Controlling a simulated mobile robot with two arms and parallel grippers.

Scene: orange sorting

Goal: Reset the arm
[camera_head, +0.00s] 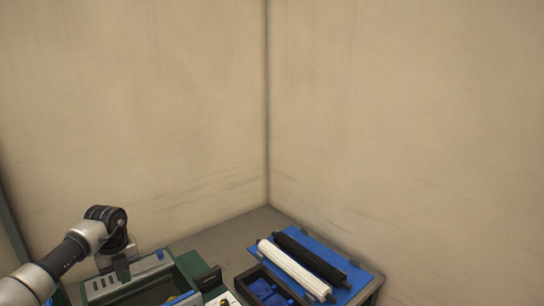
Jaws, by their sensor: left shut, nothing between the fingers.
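My left arm comes in from the lower left. Its wrist bends down, and my left gripper (121,268) points down over the near-left part of a green and grey case. The gripper is small in view and partly hard to make out; it is shut, with nothing seen held in it. My right gripper is not in view. No whole orange shows; a small yellow patch lies inside the case at the bottom edge, too cut off to name.
The green case (183,254) stands on a grey table (228,236) in a corner of beige walls. To its right, a blue board (322,251) carries a white roller (294,270) and a black roller (309,257). A dark tray with blue pieces (264,291) lies in front.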

